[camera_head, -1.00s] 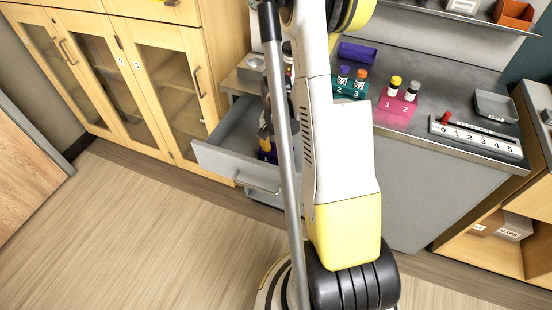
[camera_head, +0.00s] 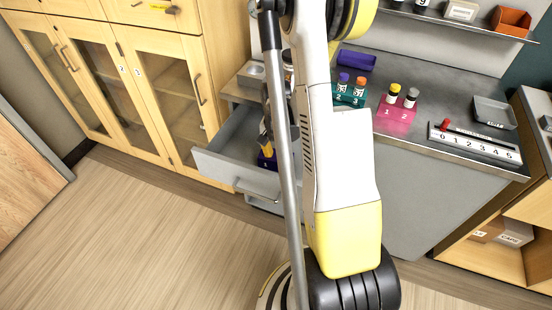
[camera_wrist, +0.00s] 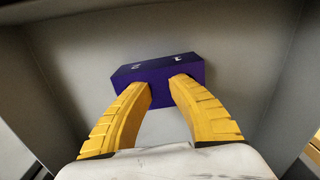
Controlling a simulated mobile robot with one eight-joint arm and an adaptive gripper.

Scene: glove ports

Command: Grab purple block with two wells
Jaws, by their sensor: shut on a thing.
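The purple block (camera_wrist: 168,72) sits in the open grey drawer; its top face carries pale marks at two spots. In the head view a small part of it (camera_head: 266,161) shows low in the drawer, partly behind my arm and a silver pole. The fingertips are hidden at the block, and any wells cannot be made out. I cannot tell whether the block is lifted off the drawer floor.
The drawer walls (camera_wrist: 42,75) stand close around my gripper. On the counter (camera_head: 455,85) are a teal rack (camera_head: 349,95), a pink rack (camera_head: 396,114), a purple tray (camera_head: 356,60), a grey tray (camera_head: 494,112) and a numbered strip (camera_head: 475,143). Glass-door cabinets (camera_head: 150,85) stand left. The floor is clear.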

